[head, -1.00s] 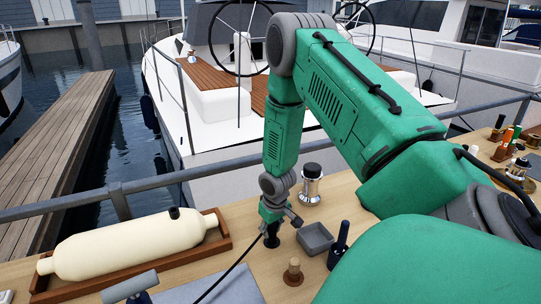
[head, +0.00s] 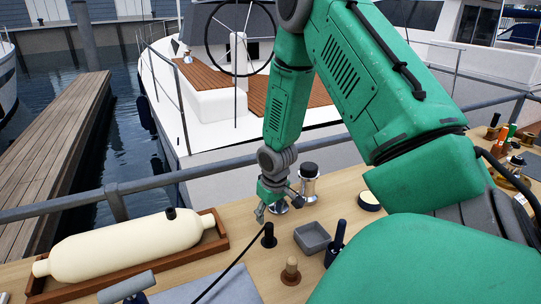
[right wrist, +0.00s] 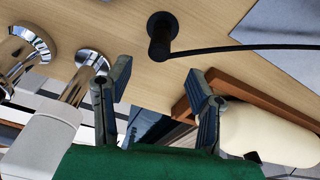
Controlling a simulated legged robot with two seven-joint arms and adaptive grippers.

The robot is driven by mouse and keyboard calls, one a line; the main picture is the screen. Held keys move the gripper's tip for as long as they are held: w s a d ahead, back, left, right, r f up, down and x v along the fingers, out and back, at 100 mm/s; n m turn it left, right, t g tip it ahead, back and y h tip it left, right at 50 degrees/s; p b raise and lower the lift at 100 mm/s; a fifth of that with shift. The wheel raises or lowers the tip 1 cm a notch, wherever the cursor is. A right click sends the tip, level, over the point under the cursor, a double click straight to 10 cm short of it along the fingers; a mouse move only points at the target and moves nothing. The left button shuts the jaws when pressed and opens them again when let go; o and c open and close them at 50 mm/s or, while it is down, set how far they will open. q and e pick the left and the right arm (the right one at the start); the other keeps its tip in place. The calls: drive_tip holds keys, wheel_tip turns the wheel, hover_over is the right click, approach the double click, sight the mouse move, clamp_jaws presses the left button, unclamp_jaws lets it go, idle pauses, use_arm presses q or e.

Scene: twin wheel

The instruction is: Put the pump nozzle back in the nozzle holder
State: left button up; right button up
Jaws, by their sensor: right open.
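The pump nozzle (head: 269,238) is a short black cylinder standing upright on the wooden table, with a black hose running from it toward the front. In the right wrist view the nozzle (right wrist: 160,42) stands at a round black base that looks like the nozzle holder (right wrist: 161,18). How deep it sits there I cannot tell. My right gripper (head: 278,207) is open and empty, above and behind the nozzle in the head view. In the right wrist view its spread fingers (right wrist: 158,72) are clear of the nozzle.
A cream cylinder (head: 125,247) lies in a wooden tray (head: 215,243) at left. A chrome pot (head: 309,183) stands close behind my gripper. A grey square dish (head: 312,237), a dark blue bottle-like object (head: 336,243) and a wooden peg (head: 290,272) stand to the right. A rail edges the table.

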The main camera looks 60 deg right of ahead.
drive_tip(key=r, duration=0.4)
drive_tip(key=shift+s+a, duration=0.15)
drive_tip(key=shift+s, duration=0.2)
drive_tip(key=shift+f, duration=0.1)
